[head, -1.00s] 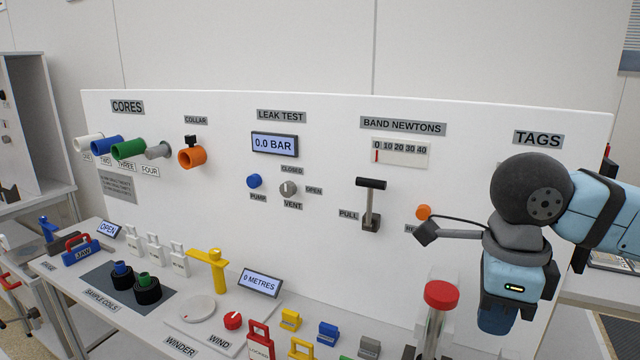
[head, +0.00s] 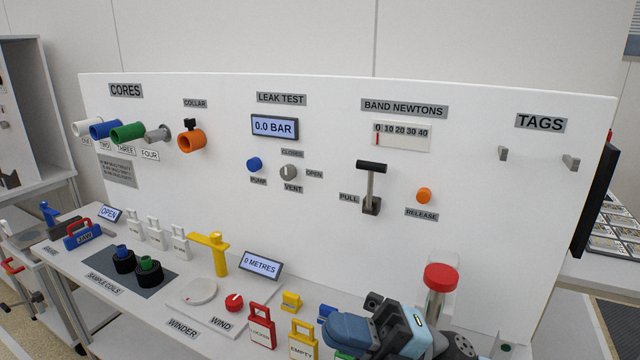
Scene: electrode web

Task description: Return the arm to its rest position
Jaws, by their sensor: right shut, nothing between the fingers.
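My right gripper (head: 347,330) is low at the bottom of the head view, right of centre. Its blue and dark grey body lies over the front of the bench, pointing left, with its fingers shut and nothing held. It overlaps the row of coloured tags in the picture, and I cannot tell whether it touches any of them. Most of my right arm is below the frame. My left gripper is not in view.
A clear cylinder with a red cap (head: 441,278) stands just behind my right gripper. A yellow tag (head: 303,342) and a red tag (head: 262,325) are to its left. The panel (head: 330,235) behind carries a pull lever (head: 370,190) and an orange release button (head: 424,195).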

